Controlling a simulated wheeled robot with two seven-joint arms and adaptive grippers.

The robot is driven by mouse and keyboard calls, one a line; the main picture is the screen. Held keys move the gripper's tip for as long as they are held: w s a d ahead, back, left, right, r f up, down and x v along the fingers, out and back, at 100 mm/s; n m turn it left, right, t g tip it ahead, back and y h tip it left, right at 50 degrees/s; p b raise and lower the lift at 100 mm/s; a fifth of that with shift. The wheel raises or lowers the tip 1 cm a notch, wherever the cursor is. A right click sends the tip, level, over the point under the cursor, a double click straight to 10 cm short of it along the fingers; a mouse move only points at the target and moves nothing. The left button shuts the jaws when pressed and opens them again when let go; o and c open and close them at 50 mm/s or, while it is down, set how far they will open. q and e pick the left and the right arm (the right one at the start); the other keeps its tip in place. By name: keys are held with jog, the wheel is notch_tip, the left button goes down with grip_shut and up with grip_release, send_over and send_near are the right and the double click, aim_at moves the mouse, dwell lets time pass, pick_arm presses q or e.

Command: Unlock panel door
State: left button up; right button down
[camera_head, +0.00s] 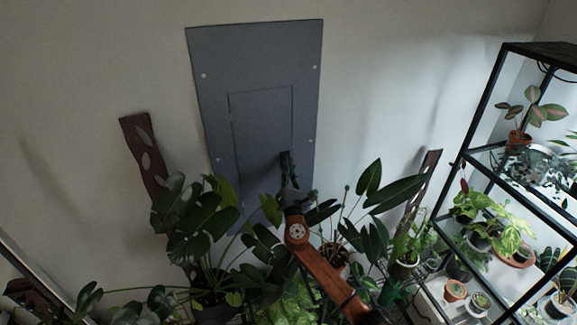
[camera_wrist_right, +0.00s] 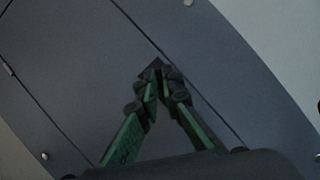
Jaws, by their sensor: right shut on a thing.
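A grey panel (camera_head: 222,62) is fixed to the wall, with a rectangular door (camera_head: 262,125) set in it. The door looks closed, flush with the frame; its edge seam and a hinge show in the right wrist view (camera_wrist_right: 70,75). My right gripper (camera_head: 287,160) is at the door's right edge. In the right wrist view its fingertips (camera_wrist_right: 155,75) come together on a small dark latch (camera_wrist_right: 151,66) beside the seam. The fingers cover most of the latch. My left gripper is not in view.
Leafy potted plants (camera_head: 190,225) crowd the space below the panel, around my right arm. A black-framed shelf (camera_head: 480,115) with several pots stands at the right. Dark wooden boards (camera_head: 138,140) lean on the wall.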

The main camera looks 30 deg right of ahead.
jog(key=shift+r+m+g+h+p, duration=0.2)
jog(key=shift+m+g+p, duration=0.6)
jog(key=shift+m, duration=1.5)
jog(key=shift+f+m+g+h+p, duration=0.2)
jog(key=shift+m+g+p, duration=0.6)
jog(key=shift+m, duration=1.5)
jog(key=shift+r+m+g+h+p, duration=0.3)
jog(key=shift+m+g+p, duration=0.5)
jog(key=shift+m, duration=1.5)
jog(key=shift+g, duration=0.3)
jog(key=c, duration=2.1)
grip_release()
jog(key=shift+f, duration=0.25)
jog(key=shift+w, duration=0.1)
